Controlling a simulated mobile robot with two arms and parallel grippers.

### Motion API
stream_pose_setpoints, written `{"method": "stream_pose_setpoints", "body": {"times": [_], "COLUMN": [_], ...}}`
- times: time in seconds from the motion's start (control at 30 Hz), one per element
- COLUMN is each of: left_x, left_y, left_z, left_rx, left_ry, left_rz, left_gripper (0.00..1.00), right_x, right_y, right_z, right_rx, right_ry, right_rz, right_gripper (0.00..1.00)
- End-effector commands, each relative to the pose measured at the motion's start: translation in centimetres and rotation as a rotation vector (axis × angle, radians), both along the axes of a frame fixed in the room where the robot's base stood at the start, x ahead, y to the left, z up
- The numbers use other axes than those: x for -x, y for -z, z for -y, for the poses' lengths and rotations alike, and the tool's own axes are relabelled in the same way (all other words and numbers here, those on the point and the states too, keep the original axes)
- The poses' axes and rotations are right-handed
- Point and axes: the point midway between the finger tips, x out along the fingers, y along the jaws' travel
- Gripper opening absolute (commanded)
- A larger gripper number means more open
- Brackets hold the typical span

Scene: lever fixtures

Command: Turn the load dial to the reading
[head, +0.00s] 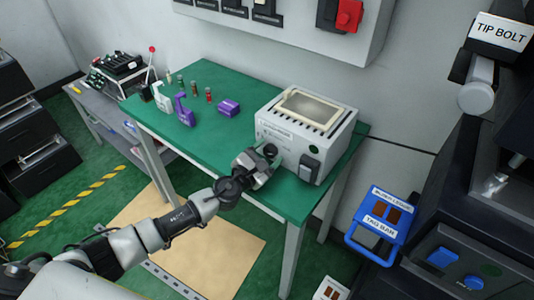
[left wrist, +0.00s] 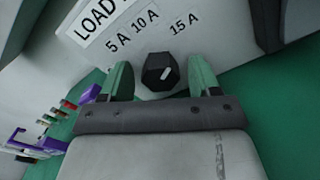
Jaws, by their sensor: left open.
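The load dial (left wrist: 160,70) is a black six-sided knob with a white pointer mark, on the front of a pale box (head: 310,112). In the left wrist view the mark points up and right, on the 15 A side. The printed readings 5 A, 10 A and 15 A (left wrist: 185,24) run along the panel above the knob, by a LOAD label (left wrist: 98,17). My left gripper (head: 268,160) is at the box front. In the left wrist view its green fingertips are open on either side of the dial, with gaps visible. My right gripper is not in view.
The box stands on a green-topped table (head: 240,85). A dark switch (head: 309,167) and a round green part (head: 314,149) are right of the dial. Purple (head: 229,107) and white parts and small cylinders stand farther left.

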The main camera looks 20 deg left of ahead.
Motion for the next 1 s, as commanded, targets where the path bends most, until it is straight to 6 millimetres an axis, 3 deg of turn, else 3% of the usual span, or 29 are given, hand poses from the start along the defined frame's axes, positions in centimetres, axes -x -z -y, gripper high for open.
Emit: {"method": "stream_pose_setpoints", "body": {"times": [0.17,0.4,0.5,1.0], "left_x": [0.02,0.04,0.05,0.06], "left_y": [0.0,0.01,0.01,0.07], "left_z": [0.0,-0.01,-0.01,-0.02], "left_rx": [0.001,0.001,0.001,0.155], "left_ry": [0.0,0.0,0.0,0.001], "left_rz": [0.0,0.0,0.0,-0.057], "left_gripper": [0.61,0.24,0.13,0.13], "right_x": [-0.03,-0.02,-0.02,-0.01], "right_y": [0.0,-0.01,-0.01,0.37], "right_z": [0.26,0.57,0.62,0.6], "right_rx": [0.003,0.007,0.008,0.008], "right_ry": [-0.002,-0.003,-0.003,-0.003], "right_rz": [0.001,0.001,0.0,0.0], "right_gripper": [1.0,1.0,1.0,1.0]}}
